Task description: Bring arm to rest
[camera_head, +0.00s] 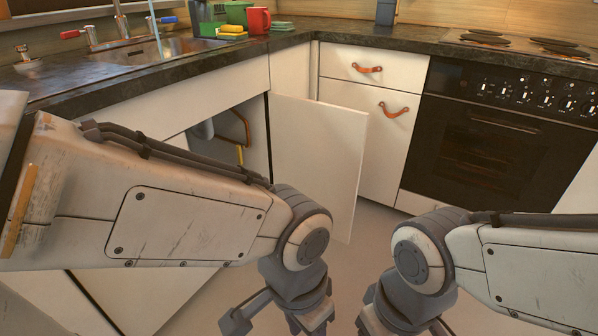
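My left arm comes in from the left. Its gripper (276,318) hangs down at the bottom centre, its fingers apart with nothing seen between them. My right arm comes in from the right, and its gripper (404,326) points down at the bottom edge, partly cut off. Its fingers look spread apart, with the tips out of view. Both grippers are over the floor, apart from each other. The cabinet door (320,150) under the counter stands open, and my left forearm covers part of the opening beside it.
A drawer (355,70) and a lower cabinet door (365,150) with orange leather pulls are shut. A black oven (490,145) is at right. The dark counter (215,52) holds a sink (155,50), a red mug (257,20) and a green container (236,14). Grey floor (375,245) is clear.

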